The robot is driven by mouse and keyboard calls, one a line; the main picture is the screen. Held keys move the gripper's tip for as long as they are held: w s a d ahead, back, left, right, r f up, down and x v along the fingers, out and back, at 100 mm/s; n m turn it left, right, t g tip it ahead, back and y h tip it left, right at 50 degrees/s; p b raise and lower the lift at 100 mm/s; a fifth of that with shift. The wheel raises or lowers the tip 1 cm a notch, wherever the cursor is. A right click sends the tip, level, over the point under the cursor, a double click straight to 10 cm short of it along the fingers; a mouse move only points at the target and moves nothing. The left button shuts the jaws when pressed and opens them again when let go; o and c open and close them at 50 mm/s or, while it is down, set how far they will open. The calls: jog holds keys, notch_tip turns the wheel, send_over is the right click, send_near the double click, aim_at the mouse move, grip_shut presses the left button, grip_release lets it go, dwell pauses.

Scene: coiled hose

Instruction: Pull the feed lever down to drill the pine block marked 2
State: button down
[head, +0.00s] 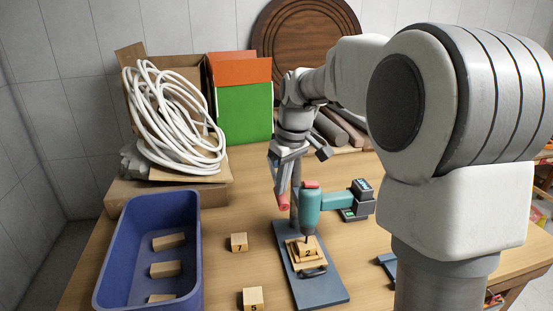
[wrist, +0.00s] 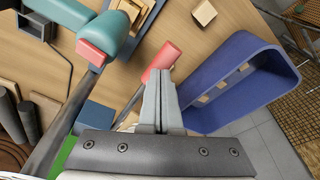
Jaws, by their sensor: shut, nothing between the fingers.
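The drill press has a teal drill (head: 311,208) on a post above a blue-grey base (head: 318,288). The pine block marked 2 (head: 307,250) sits in a wooden holder under the drill bit. The feed lever's red grip (head: 283,202) is left of the drill; it also shows in the wrist view (wrist: 164,55), with its rod running down behind my fingers. My gripper (head: 281,186) is shut and empty, pointing down just above the red grip. In the wrist view its closed fingertips (wrist: 160,75) are right beside the grip; I cannot tell whether they touch.
A blue bin (head: 190,215) with several pine blocks stands at the left. Loose blocks marked 7 (head: 239,242) and 5 (head: 253,298) lie between bin and press.

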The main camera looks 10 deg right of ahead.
jog(key=shift+f, duration=0.6)
dwell(0.5)
jog(key=shift+w+r, duration=0.1)
jog(key=shift+r, duration=0.05)
notch_tip(320, 180, up, 14)
jog(key=p, duration=1)
jog(key=shift+f+p, duration=0.2)
jog(key=shift+p, duration=0.2)
dwell(1.6)
jog(key=s+f+m+t+b, duration=0.1)
jog(key=s+f+m+b, duration=0.2)
jog(key=s, duration=1)
jog(key=s+f+m+t+h+b, duration=0.1)
jog(key=s+f+m+t+b, duration=0.1)
jog(key=s, duration=1.1)
jog(key=shift+s+f+m+t+b, duration=0.3)
jog(key=shift+f+m+b, duration=0.2)
jog(key=shift+f+b, duration=0.3)
jog(key=shift+d, duration=0.1)
